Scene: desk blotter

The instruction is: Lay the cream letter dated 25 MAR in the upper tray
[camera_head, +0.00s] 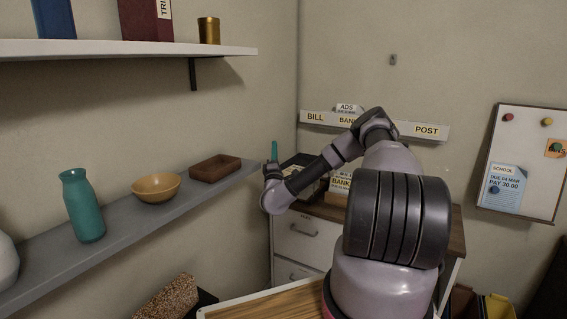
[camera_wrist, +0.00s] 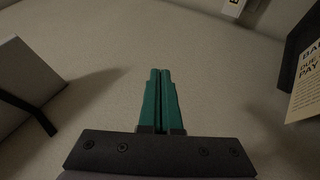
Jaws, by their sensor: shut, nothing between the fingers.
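My gripper (camera_head: 274,151) is raised in front of the wall near the shelf's right end, its teal fingers pointing up. In the wrist view my gripper (camera_wrist: 160,72) is shut, with nothing between the fingers. A cream letter (camera_wrist: 307,92) shows at the right edge of the wrist view, apart from the fingers. Its visible print reads in part "DUE" and "PAY"; its date cannot be read. A dark, tray-like edge (camera_head: 297,160) shows on the cabinet behind my arm. My arm hides much of the cabinet top, and I cannot tell which tray is the upper one.
A grey shelf (camera_head: 110,240) at left holds a teal vase (camera_head: 82,205), a wooden bowl (camera_head: 156,187) and a brown box (camera_head: 215,168). The white drawer cabinet (camera_head: 298,245) stands in the corner. A labelled wall rack (camera_head: 428,131) and a whiteboard (camera_head: 522,160) hang beyond.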

